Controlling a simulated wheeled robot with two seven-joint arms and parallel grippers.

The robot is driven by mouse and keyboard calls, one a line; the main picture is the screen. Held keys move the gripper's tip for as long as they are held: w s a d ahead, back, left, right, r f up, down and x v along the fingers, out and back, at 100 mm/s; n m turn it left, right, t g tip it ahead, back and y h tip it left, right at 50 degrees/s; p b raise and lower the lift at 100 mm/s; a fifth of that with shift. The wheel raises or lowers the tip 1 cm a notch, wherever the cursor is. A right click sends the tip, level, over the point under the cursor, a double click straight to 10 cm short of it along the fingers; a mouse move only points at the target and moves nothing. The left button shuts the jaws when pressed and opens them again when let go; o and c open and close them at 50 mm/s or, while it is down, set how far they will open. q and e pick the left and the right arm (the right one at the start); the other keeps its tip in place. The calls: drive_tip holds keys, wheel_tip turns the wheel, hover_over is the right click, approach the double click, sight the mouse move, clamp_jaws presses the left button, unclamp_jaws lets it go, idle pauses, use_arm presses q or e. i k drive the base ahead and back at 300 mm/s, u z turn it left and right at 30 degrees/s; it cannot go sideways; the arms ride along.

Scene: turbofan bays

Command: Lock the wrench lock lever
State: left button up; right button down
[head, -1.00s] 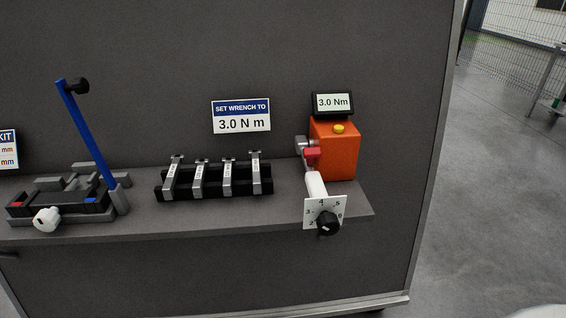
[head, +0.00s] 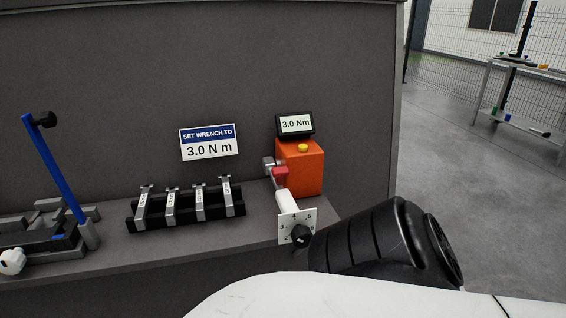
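The wrench's white handle (head: 286,200) points out from an orange tester box (head: 306,170) on the shelf. A red lever (head: 281,174) sits on the wrench close to the box, beside a grey metal head (head: 269,165). At the near end are a white dial plate (head: 309,217) with numbers and a black knob (head: 301,236). The display (head: 296,124) on the box reads 3.0 Nm. My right arm, white and black, fills the lower right and covers the shelf's right end.
A black rack (head: 188,215) with several grey tools stands left of the wrench. A fixture with a tilted blue lever (head: 55,163) is at the far left. A sign (head: 209,143) reads "SET WRENCH TO 3.0 N m". A grey panel rises behind the shelf (head: 180,245).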

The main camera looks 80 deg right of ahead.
sight(278, 172)
drive_tip(key=k, duration=1)
drive_tip(key=z, duration=0.95)
drive_tip(key=i, duration=0.25)
drive_tip(key=z, duration=0.05)
